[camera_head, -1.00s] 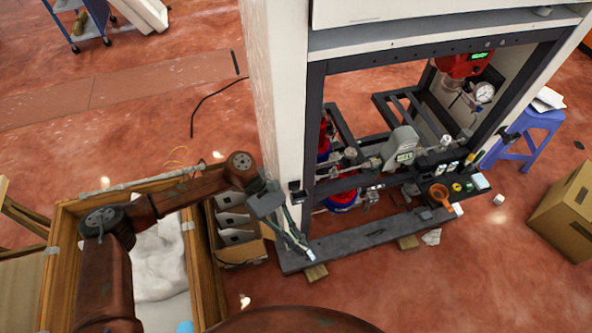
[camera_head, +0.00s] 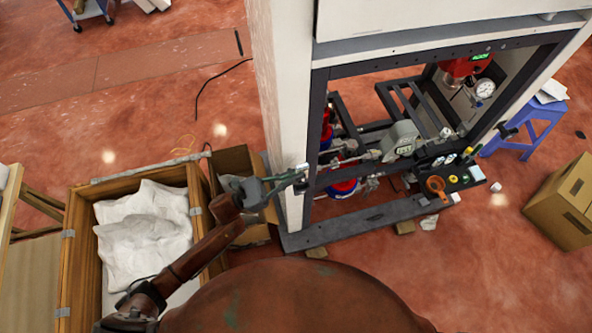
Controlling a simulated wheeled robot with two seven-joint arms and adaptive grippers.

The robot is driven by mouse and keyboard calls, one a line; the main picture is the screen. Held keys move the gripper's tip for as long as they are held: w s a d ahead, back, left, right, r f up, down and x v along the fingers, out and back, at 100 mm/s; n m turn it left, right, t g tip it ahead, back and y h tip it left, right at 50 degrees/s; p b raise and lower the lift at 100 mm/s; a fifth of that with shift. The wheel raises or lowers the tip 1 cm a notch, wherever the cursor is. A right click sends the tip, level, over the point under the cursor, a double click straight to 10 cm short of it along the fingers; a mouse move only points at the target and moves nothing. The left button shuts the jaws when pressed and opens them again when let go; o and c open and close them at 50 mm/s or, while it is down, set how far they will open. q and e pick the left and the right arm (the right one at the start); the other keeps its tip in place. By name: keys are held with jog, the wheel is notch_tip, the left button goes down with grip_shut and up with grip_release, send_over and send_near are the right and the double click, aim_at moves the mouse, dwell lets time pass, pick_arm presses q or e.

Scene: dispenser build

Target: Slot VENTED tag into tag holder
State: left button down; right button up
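My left gripper (camera_head: 290,177) reaches in from the lower left, its fingers pointing right at the left front post of the dispenser frame (camera_head: 292,215). A small pale piece, which looks like the VENTED tag (camera_head: 302,167), shows at the fingertips; its lettering is too small to read. The fingers look closed around it. The dark tag holder (camera_head: 300,187) is on the post, right at the fingertips and partly hidden by them. I cannot tell whether the tag is inside the holder or just in front of it. My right gripper is not in view.
A wooden crate (camera_head: 70,250) with white packing stands at left. An open cardboard bin (camera_head: 230,160) sits beside the post, under my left arm. The frame holds a gauge (camera_head: 485,88) and piping. A cardboard box (camera_head: 565,205) stands at right.

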aim_at(296, 185)
pick_arm(q)
jog(key=shift+d+f+b, duration=0.1)
jog(key=shift+f+b, duration=1.1)
jog(key=shift+f, duration=1)
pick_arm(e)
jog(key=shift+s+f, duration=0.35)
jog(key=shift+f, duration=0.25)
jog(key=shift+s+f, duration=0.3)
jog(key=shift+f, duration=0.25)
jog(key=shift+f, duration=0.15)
pick_arm(q)
jog(key=shift+f+b, duration=1.1)
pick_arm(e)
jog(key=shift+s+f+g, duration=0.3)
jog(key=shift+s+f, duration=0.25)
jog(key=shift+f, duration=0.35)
pick_arm(q)
jog(key=shift+s, duration=0.1)
jog(key=c, duration=2.1)
grip_release()
jog(key=shift+o, duration=0.3)
jog(key=o, duration=0.3)
